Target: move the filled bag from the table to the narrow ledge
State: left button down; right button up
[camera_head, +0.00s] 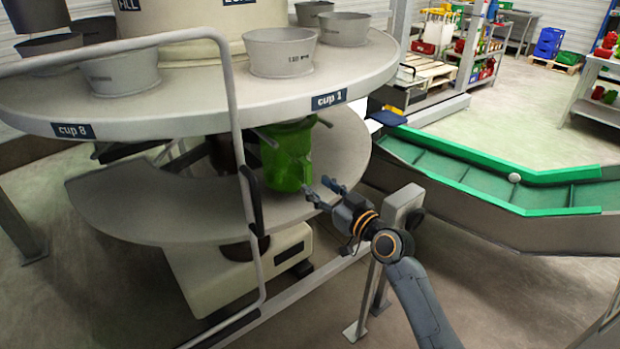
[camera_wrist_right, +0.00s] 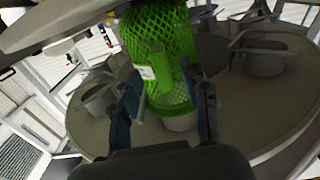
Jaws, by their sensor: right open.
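The filled bag (camera_head: 285,155) is a bright green net bag. It stands on the lower grey round table (camera_head: 150,210), beneath the cup 1 label, partly behind the upper disc's rim. In the right wrist view the green mesh bag (camera_wrist_right: 158,40) carries a small white label and reaches in between the fingers. My right gripper (camera_head: 319,188) is open just right of the bag, its fingers pointing at it. Whether the fingers touch the mesh is unclear. A narrow light-grey ledge (camera_head: 404,201) on legs stands right of the table, beside my right wrist. My left gripper is out of view.
The upper disc (camera_head: 200,98) with grey cups (camera_head: 281,52) overhangs the bag. A bent grey rail (camera_head: 238,130) runs in front of the table, left of the bag. A green-edged conveyor (camera_head: 500,185) lies at the right. Open floor shows at the lower right.

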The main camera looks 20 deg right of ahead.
aim_at(310, 178)
jog(key=shift+x, duration=2.35)
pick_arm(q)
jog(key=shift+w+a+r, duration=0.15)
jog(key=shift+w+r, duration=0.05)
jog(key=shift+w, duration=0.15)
pick_arm(e)
grip_shut()
jog(key=c, duration=0.9)
grip_release()
jog(key=shift+c, duration=0.2)
jog(key=shift+r, duration=0.2)
grip_shut()
